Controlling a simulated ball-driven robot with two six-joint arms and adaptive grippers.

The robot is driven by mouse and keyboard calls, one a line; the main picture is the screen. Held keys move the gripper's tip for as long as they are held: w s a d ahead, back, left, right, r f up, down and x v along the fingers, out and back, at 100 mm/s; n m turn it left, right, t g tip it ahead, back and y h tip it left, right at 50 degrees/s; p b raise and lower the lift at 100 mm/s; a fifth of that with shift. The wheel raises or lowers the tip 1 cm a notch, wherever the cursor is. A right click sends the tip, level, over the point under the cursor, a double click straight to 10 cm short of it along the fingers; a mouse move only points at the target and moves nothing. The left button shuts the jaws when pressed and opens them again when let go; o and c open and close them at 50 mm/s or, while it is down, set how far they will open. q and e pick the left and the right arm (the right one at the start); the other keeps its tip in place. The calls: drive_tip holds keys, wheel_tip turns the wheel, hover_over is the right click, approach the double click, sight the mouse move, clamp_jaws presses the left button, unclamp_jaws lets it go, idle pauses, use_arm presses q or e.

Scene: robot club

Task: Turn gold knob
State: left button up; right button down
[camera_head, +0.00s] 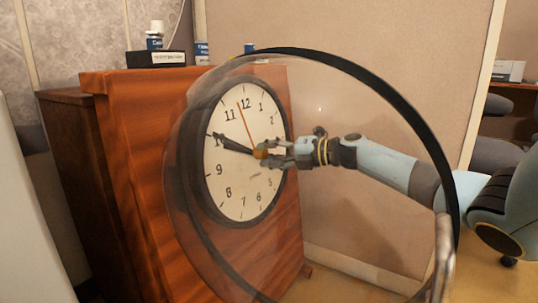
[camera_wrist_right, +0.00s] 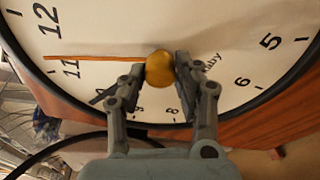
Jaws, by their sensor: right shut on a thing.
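The gold knob (camera_head: 261,153) sits at the centre of a white clock face (camera_head: 240,185) with black numbers and a dark rim. My right gripper (camera_head: 268,154) reaches in from the right and is shut on the knob. In the right wrist view, the knob (camera_wrist_right: 160,68) is between the two fingertips of my right gripper (camera_wrist_right: 160,72). The black hands (camera_head: 232,145) point toward the 10, and a thin orange hand (camera_head: 244,122) points up between 11 and 12. My left gripper does not show.
A round clear cover with a black rim (camera_head: 405,95) stands swung open around my right arm. The clock is set in a reddish wooden cabinet (camera_head: 135,180). Small bottles and a black box (camera_head: 160,58) stand on top. A beige partition (camera_head: 350,45) is behind.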

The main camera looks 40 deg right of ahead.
drive_tip(key=shift+s+f+n, duration=0.1)
drive_tip(key=shift+f+n, duration=0.05)
drive_tip(key=shift+n, duration=0.15)
idle(0.4)
drive_tip(key=c, duration=1.2)
unclamp_jaws()
drive_tip(key=shift+o, duration=1.3)
drive_tip(key=v, duration=1.2)
